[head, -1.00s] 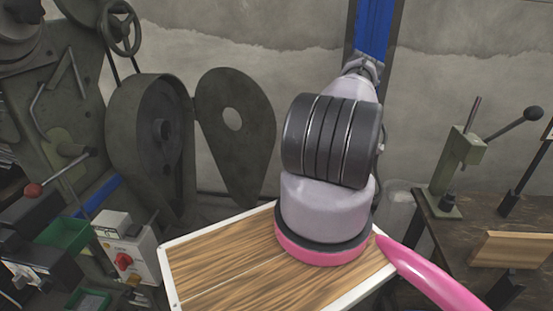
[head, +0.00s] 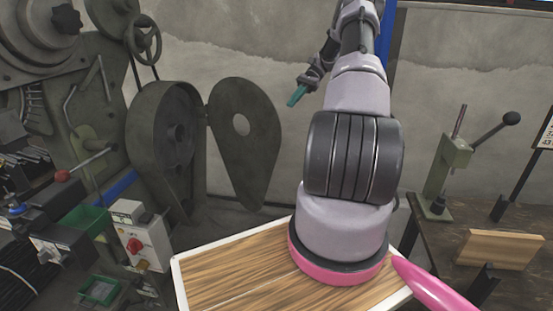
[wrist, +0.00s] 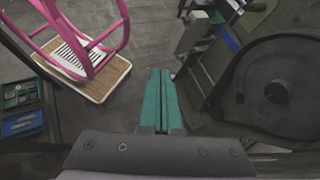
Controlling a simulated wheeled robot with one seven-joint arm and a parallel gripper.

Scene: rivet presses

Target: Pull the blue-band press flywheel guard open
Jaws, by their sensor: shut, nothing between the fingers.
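The flywheel guard (head: 242,150) is a dark green teardrop-shaped cover with a round hole. It stands swung out on its hinge to the right of its housing (head: 150,160), and the pulley wheel (head: 180,133) inside is exposed. A blue band (head: 117,187) shows on the press beside it. My gripper (head: 293,101) has green fingers and is up to the right of the guard, apart from it. In the wrist view the fingers (wrist: 158,75) are together and empty, with the open housing and wheel (wrist: 277,92) to their right.
A bench with a lever press (head: 450,160) is at the right. A concrete wall (head: 240,50) is behind. In the wrist view, a blue bin (wrist: 22,123) sits at the left.

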